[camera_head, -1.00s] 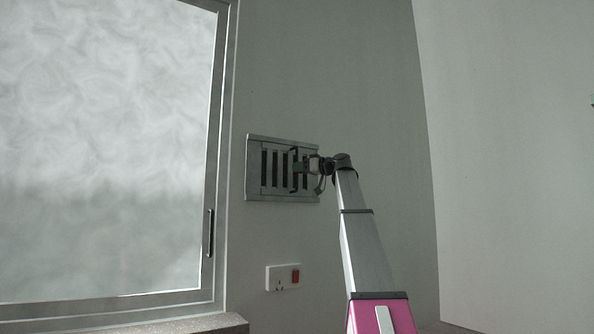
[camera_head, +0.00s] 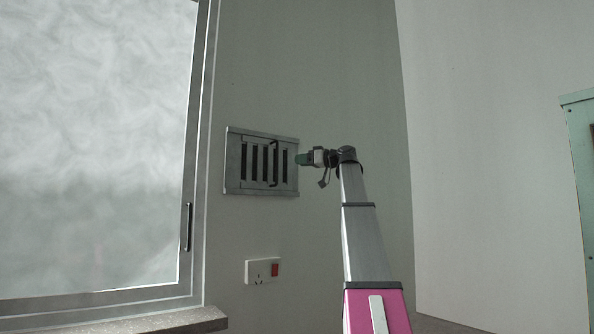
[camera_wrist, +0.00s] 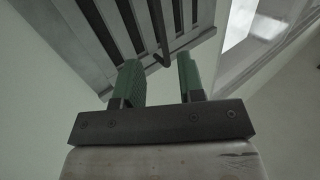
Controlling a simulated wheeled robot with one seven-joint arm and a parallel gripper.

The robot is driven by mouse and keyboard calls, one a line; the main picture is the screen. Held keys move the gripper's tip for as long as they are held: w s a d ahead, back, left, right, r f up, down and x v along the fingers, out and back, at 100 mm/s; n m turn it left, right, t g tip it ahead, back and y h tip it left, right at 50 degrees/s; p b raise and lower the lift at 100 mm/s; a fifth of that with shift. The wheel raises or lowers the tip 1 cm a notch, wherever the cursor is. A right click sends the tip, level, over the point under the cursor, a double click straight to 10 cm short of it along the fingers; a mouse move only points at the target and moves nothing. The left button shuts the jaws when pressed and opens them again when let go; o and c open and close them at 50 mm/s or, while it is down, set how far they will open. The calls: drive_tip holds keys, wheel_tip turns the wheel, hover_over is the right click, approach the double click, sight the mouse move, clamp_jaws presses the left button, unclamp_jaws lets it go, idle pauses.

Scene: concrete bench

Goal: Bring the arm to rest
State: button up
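My gripper (camera_head: 303,159) is raised on the extended arm, just right of a metal slatted vent (camera_head: 233,165) on the wall. In the wrist view my gripper (camera_wrist: 160,82) has two green fingers spread apart with nothing between them. The vent (camera_wrist: 98,42) fills the upper part of that view, with its dark handle beyond the fingertips. The fingers show a gap from the handle in the wrist view. In the head view the handle (camera_head: 273,164) stands on the right part of the vent, left of the fingers.
A window (camera_head: 90,150) with a metal frame is at the left, above a sill (camera_head: 160,322). A socket with a red switch (camera_head: 262,271) is below the vent. A greenish cabinet (camera_head: 580,180) stands at the far right. The wall between the arm and cabinet is bare.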

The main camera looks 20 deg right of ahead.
drive_tip(key=w+a+f+m+g+h, duration=0.1)
drive_tip(key=a+f+m+h, duration=0.15)
drive_tip(key=f, duration=1.55)
drive_tip(key=w+a+f+m+g+h, duration=0.1)
drive_tip(key=a+f+m+g+h, duration=0.15)
drive_tip(key=f, duration=1.55)
drive_tip(key=w+a+f+m+h, duration=0.2)
drive_tip(key=a+f+m, duration=0.1)
drive_tip(key=f, duration=1.5)
drive_tip(key=s+a+f+m+g+h, duration=0.1)
drive_tip(key=s+a+f+g+h, duration=0.1)
drive_tip(key=s+f, duration=0.65)
drive_tip(key=s+a+f+g+h, duration=0.15)
drive_tip(key=s+f, duration=0.25)
drive_tip(key=f, duration=0.9)
drive_tip(key=s+a+f+m+g+h, duration=0.1)
drive_tip(key=s+a+f+g, duration=0.1)
drive_tip(key=s+f, duration=0.7)
drive_tip(key=s+f+g+h, duration=0.1)
drive_tip(key=s+f+h, duration=0.2)
drive_tip(key=s+f, duration=0.6)
wheel_tip(320, 180, down, 2)
drive_tip(key=shift+a+f+m+g, duration=0.2)
drive_tip(key=shift+m+g, duration=0.1)
drive_tip(key=shift+g, duration=0.1)
